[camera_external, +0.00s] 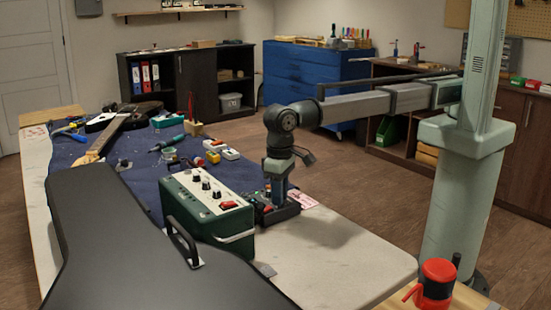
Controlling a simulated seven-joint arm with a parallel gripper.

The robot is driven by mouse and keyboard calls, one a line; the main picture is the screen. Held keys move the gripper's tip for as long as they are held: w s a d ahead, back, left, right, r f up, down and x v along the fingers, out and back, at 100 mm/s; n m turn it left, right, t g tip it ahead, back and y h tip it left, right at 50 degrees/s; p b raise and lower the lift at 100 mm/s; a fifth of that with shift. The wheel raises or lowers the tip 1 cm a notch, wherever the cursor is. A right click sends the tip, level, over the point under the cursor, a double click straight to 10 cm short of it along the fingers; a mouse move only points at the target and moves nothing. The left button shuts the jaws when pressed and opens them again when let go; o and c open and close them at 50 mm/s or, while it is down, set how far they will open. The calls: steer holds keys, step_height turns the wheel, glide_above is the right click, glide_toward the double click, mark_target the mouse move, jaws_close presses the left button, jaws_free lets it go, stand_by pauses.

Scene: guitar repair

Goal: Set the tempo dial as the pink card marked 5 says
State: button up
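My gripper (278,196) points straight down over a small dark box (287,212) with red parts on its top, near the middle of the bench. The fingertips are at or just above the box's top; I cannot tell whether they touch it. The gripper hides much of that top, and no tempo dial can be made out there. A pink card (305,201) lies flat just right of the box. Another pinkish card (35,132) lies at the bench's far left. The marks on both are too small to read. The finger opening is too small to judge.
A green box with a pale knobbed panel (205,190) and carry handle stands just left of my gripper. A black guitar case (110,240) fills the front left. A guitar (118,125) and small tools lie on the blue mat (142,165). The front-right bench top (345,255) is clear.

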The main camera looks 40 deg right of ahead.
steer(key=shift+c, duration=1.4)
steer(key=m, duration=1.2)
steer(key=o, duration=0.5)
steer(key=n, duration=1.2)
